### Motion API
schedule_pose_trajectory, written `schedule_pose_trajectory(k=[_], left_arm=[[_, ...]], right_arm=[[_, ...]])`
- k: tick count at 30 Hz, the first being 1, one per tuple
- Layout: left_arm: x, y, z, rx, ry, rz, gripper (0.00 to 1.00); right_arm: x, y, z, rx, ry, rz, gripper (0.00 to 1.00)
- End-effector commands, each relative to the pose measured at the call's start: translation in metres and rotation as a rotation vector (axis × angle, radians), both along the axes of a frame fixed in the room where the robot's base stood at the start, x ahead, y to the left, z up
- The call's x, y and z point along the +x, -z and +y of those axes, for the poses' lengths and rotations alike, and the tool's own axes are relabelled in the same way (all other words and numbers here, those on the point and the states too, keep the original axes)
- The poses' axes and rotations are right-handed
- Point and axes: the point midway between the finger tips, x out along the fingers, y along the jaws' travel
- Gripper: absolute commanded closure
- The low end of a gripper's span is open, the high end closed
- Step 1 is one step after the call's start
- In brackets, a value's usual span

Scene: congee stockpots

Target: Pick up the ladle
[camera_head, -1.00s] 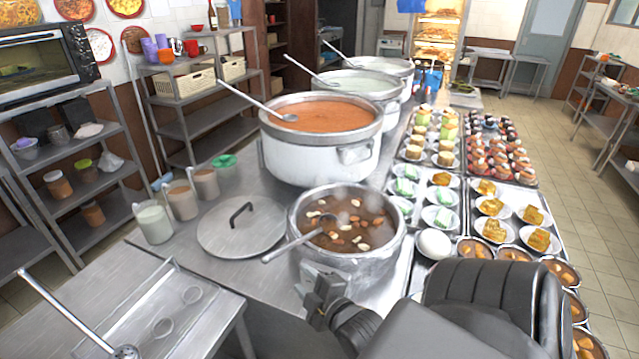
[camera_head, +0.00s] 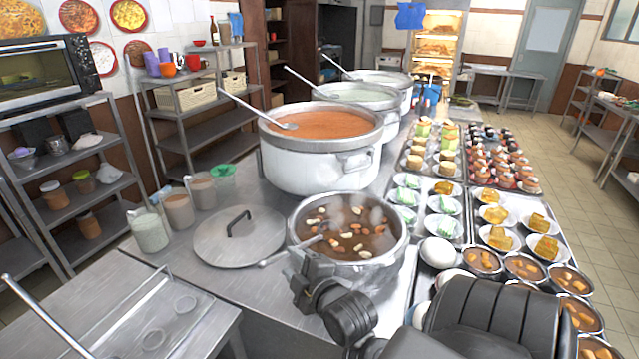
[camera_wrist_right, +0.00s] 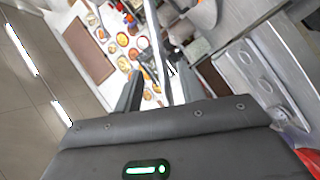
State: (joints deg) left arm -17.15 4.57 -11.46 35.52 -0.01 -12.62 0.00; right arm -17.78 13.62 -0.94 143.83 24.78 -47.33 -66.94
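A metal ladle (camera_head: 283,254) rests in the nearest pot (camera_head: 350,268) of brown soup with beans and nuts. Its handle leans over the pot's left rim, and its bowl is sunk in the soup. My right gripper (camera_head: 303,268) is at the front left of this pot, close to the handle's outer end; I cannot tell if it touches. In the right wrist view the two fingers (camera_wrist_right: 160,88) stand apart with a gap between them. A bright bar shows in the gap, but I cannot tell what it is. My left gripper is not in view.
Larger pots with ladles, the closest holding orange soup (camera_head: 325,125), stand behind. A lid (camera_head: 238,240) lies left of the near pot, beside several jugs (camera_head: 178,212). Trays of small dishes (camera_head: 500,235) fill the right. Another long handle (camera_head: 45,315) is at lower left.

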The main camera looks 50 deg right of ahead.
Motion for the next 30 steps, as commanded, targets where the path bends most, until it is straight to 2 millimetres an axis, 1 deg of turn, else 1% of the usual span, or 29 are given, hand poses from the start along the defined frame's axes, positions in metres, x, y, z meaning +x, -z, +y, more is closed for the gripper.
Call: schedule_pose_trajectory(k=[6, 9, 12, 15, 22, 30], left_arm=[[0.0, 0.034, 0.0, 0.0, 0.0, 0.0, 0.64], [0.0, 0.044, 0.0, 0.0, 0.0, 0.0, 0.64], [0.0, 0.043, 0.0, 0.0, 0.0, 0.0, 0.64], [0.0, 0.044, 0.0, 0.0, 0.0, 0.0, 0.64], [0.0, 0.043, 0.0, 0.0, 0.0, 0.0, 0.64], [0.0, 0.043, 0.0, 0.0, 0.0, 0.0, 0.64]], right_arm=[[0.021, 0.011, -0.005, -0.001, -0.001, -0.007, 0.6], [0.03, 0.011, -0.007, -0.003, 0.0, -0.006, 0.6], [0.042, 0.01, -0.01, -0.003, -0.001, -0.001, 0.6], [0.047, 0.01, -0.012, -0.002, -0.001, -0.001, 0.6], [0.048, 0.01, -0.012, 0.0, 0.0, 0.0, 0.6], [0.048, 0.01, -0.012, 0.0, 0.0, -0.001, 0.96]])
